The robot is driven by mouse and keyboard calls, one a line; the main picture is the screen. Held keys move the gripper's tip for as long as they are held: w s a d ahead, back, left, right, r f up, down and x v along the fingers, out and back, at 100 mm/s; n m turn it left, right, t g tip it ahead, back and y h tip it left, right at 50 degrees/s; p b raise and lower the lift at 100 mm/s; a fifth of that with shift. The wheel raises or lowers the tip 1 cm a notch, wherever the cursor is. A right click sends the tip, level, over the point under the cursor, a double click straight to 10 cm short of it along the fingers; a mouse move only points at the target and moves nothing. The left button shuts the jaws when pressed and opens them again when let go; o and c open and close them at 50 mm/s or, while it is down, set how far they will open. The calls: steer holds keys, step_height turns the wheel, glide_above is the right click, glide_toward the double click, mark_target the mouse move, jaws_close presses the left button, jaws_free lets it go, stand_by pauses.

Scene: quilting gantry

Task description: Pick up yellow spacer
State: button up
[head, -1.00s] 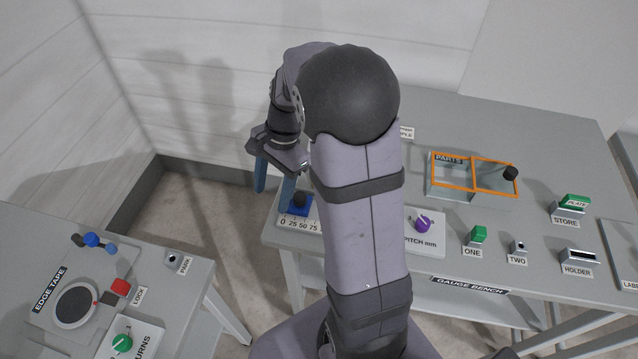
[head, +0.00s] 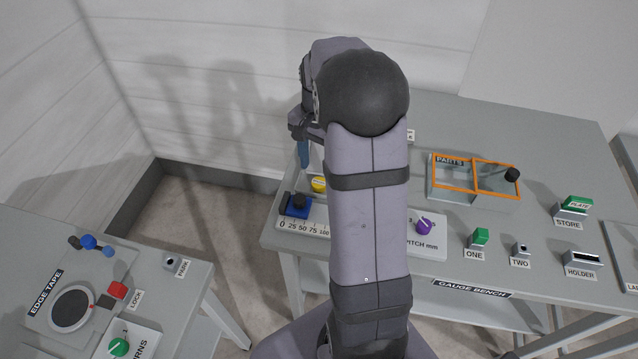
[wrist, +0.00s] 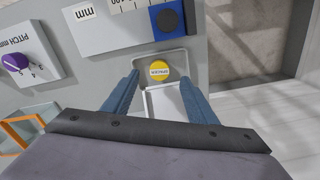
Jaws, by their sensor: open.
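The yellow spacer (wrist: 159,71) is a round disc with a printed label, lying in a shallow white tray (wrist: 167,98) in the wrist view. In the head view the spacer (head: 319,184) shows just left of my arm, behind the blue slider. My gripper (wrist: 159,88) is open and empty. In the wrist view its two blue fingers stand on either side of the tray, with the spacer in the gap a little beyond the tips. In the head view one blue finger (head: 303,155) shows behind and above the spacer; the other is hidden by my arm.
A blue slider with a black knob (wrist: 168,20) stands on the millimetre scale close to the spacer. A purple pitch knob (head: 424,226) and an orange-rimmed parts box (head: 451,190) are farther right. The bench's left edge is near the spacer.

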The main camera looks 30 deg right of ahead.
mark_target(319, 182)
steer(key=shift+d+f+p, duration=0.1)
steer(key=shift+f+p, duration=0.5)
steer(key=shift+f, duration=1.9)
steer(key=c, duration=1.1)
